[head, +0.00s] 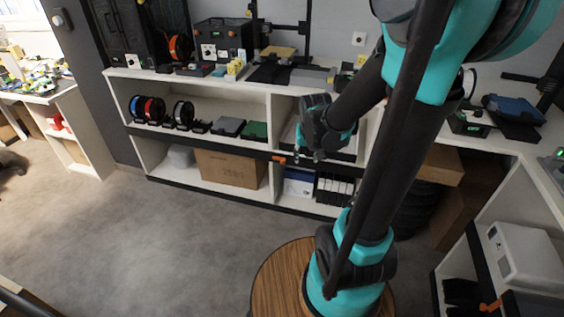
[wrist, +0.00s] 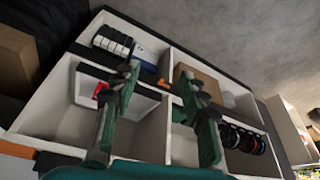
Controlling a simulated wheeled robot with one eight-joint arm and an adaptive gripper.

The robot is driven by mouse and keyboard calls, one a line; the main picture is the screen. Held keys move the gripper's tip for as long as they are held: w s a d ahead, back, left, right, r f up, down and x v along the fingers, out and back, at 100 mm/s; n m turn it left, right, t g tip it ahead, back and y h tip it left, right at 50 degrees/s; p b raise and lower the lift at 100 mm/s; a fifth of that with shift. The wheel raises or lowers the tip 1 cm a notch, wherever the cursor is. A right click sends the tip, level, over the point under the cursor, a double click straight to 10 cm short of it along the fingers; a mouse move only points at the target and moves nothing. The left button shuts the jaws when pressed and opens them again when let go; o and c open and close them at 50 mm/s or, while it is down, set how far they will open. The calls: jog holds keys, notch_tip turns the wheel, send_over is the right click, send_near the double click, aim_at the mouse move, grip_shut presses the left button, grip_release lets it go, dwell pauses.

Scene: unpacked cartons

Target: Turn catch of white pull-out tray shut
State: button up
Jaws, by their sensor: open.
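The white pull-out tray (wrist: 148,106) sits in a shelf compartment, partly hidden behind my left finger in the wrist view; something red shows inside it. A small orange catch (wrist: 162,83) is on the dark rail by the divider beside the tray. In the head view the catch (head: 279,159) shows left of my gripper (head: 307,157). In the wrist view my gripper (wrist: 160,70) is open, with one finger on each side of the catch in the picture. No contact is visible, and I cannot tell the exact gap to the catch.
The white shelf unit (head: 205,85) holds spools, a brown carton (head: 230,168) and binders (head: 335,188). A crowded counter runs along its top. A white box (head: 525,255) is at the right. The grey floor at left is clear.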

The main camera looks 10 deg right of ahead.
jog(key=w+a+f+m, duration=0.1)
jog(key=w+f, duration=0.1)
jog(key=w, duration=1.1)
jog(key=m+h, duration=0.1)
jog(key=m, duration=0.2)
send_over(282, 161)
jog(key=s+a, duration=0.3)
jog(key=s, duration=0.4)
notch_tip(282, 161, down, 17)
jog(key=x, duration=1.2)
jog(key=d+x, duration=0.1)
jog(key=x, duration=0.5)
jog(key=shift+w+r, duration=0.15)
grip_shut()
